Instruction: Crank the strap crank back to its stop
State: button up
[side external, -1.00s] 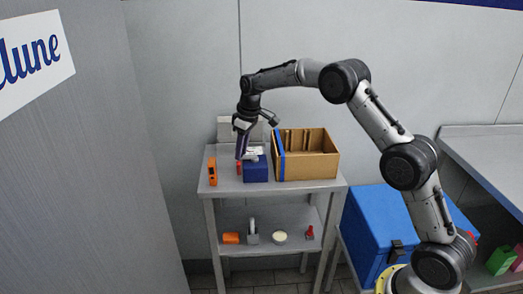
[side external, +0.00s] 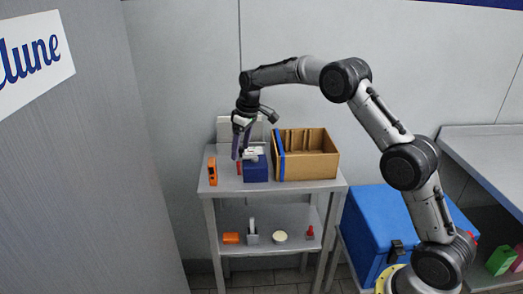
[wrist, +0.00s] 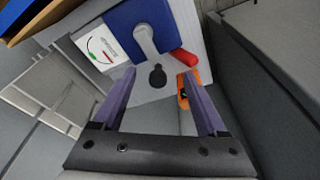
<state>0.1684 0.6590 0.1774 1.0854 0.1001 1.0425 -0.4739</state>
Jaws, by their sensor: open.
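The strap crank is a blue block (side external: 256,173) on the top shelf of the grey stand, with a light grey crank arm on it. In the wrist view the blue block (wrist: 122,27) carries the grey crank arm (wrist: 147,42), which ends in a dark round knob (wrist: 157,76). My gripper (side external: 240,157) is just left of the crank in the side view. In the wrist view the open gripper (wrist: 158,74) has its purple fingers on either side of the knob, with gaps visible. I cannot tell its height over the knob.
An open cardboard box (side external: 318,165) stands right of the crank. An orange object (side external: 212,171) is at the shelf's left, and a red object (wrist: 183,57) lies close beside the crank. A white card (wrist: 100,45) is beside the block. Several small items sit on the lower shelf.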

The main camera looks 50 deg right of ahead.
jog(key=shift+d+r, duration=0.15)
jog(key=shift+r, duration=3.35)
jog(key=shift+r, duration=0.25)
jog(key=s+a+r+t, duration=0.1)
jog(key=s+a+r, duration=0.15)
jog(key=r, duration=0.35)
jog(key=s+a+r+t, duration=0.1)
jog(key=s+r, duration=0.3)
jog(key=r, duration=0.3)
jog(key=s+a+r+t, duration=0.1)
jog(key=s+a+r, duration=0.15)
jog(key=s, duration=0.35)
jog(key=s+a+r, duration=0.1)
jog(key=s+r, duration=0.2)
jog(key=s, duration=0.4)
jog(key=s+a+f+t, duration=0.1)
jog(key=s+f, duration=0.2)
jog(key=s, duration=1.1)
jog(key=s+f+m, duration=0.3)
jog(key=s+f, duration=0.5)
jog(key=f, duration=0.3)
jog(key=shift+s+a+f+g+h, duration=0.15)
jog(key=shift+s+f+g+h, duration=0.15)
jog(key=shift+s+f, duration=0.1)
